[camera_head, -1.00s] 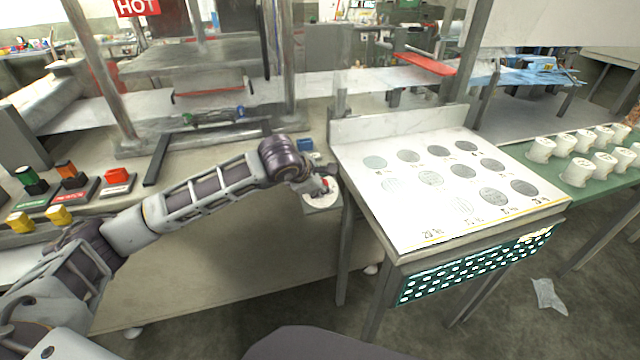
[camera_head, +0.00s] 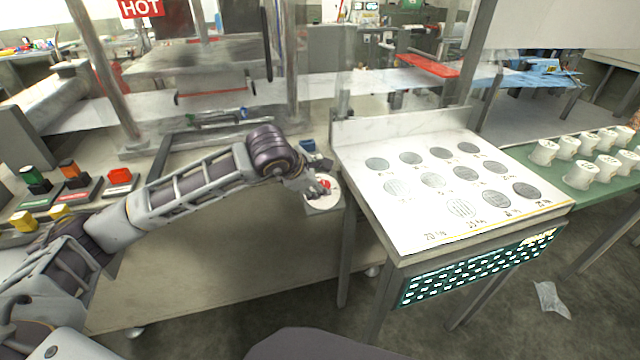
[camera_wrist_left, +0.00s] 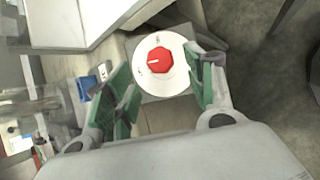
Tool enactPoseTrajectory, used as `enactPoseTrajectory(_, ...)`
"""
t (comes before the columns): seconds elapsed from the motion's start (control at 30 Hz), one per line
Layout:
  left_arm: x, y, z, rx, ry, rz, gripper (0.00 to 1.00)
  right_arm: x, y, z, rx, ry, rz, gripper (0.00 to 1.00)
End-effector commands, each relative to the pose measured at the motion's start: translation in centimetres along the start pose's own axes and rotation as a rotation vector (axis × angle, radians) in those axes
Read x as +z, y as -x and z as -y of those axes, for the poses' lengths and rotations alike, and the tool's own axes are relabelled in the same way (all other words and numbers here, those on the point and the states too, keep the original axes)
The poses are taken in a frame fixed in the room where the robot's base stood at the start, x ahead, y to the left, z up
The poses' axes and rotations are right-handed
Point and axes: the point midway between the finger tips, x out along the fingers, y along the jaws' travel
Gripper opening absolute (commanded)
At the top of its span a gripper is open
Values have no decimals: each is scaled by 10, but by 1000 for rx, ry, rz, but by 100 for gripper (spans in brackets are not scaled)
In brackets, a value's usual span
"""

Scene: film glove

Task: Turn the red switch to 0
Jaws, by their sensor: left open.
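The red switch (camera_wrist_left: 160,60) is a red faceted knob with a white pointer line, on a round white dial (camera_wrist_left: 176,80) with small marks at its edge. In the left wrist view the pointer aims left; the marks are too small to read. In the head view the red switch (camera_head: 325,184) sits on its white dial at the table's right edge, partly covered by my left gripper (camera_head: 312,186). In the left wrist view my left gripper (camera_wrist_left: 165,88) is open, its green-padded fingers on either side of the dial, with nothing between them. My right gripper is not in view.
A blue object (camera_head: 308,146) lies just behind the dial. A white slanted panel with grey discs (camera_head: 425,215) stands close on the right. Red, orange, green and yellow buttons (camera_head: 120,176) are on the table at left. The table front (camera_head: 230,270) is clear.

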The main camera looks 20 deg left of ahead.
Motion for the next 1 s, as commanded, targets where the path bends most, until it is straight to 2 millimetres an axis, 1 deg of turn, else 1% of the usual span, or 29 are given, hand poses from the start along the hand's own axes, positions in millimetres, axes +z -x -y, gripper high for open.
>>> enactPoseTrajectory(0.03,0,8,0,1,-2,0,54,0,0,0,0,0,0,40)
enactPoseTrajectory(0.3,0,48,0,3,-2,-1,54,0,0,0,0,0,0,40)
enactPoseTrajectory(0.5,0,67,0,1,-1,-1,54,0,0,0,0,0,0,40)
enactPoseTrajectory(0.67,0,73,1,0,-1,-1,54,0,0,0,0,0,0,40)
enactPoseTrajectory(1.0,0,73,0,-1,-1,-1,54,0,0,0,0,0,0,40)
